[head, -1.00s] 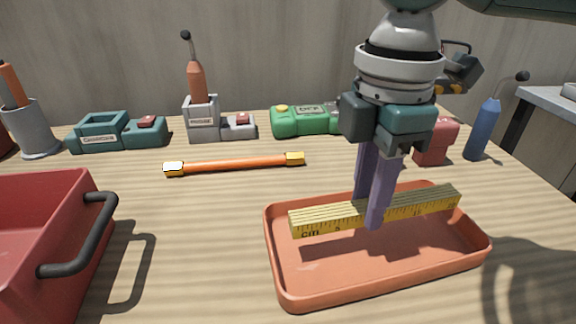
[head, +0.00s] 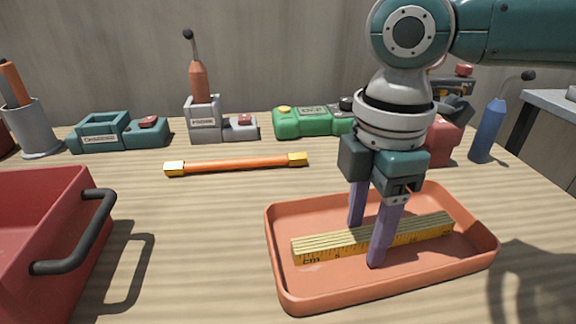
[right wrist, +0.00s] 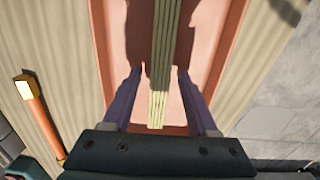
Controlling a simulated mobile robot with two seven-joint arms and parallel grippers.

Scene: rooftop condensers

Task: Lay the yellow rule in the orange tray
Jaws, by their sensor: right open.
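The yellow rule (head: 422,229), folded into a stack, lies in the orange tray (head: 340,294), running lengthwise along its floor. It also shows in the right wrist view (right wrist: 161,75), over the tray (right wrist: 208,70). My right gripper (head: 366,246) reaches down into the tray with its two purple fingers on either side of the rule. In the right wrist view the right gripper (right wrist: 160,85) is open, with gaps between both fingers and the rule. The fingers hide a part of the rule in the head view. My left gripper is out of view.
A red toolbox (head: 75,215) with a black handle stands at the left front. An orange bar with yellow ends (head: 235,164) lies behind the tray. A green device (head: 312,122), a grey holder (head: 204,120) and a blue bottle (head: 488,132) stand along the back. The table between toolbox and tray is clear.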

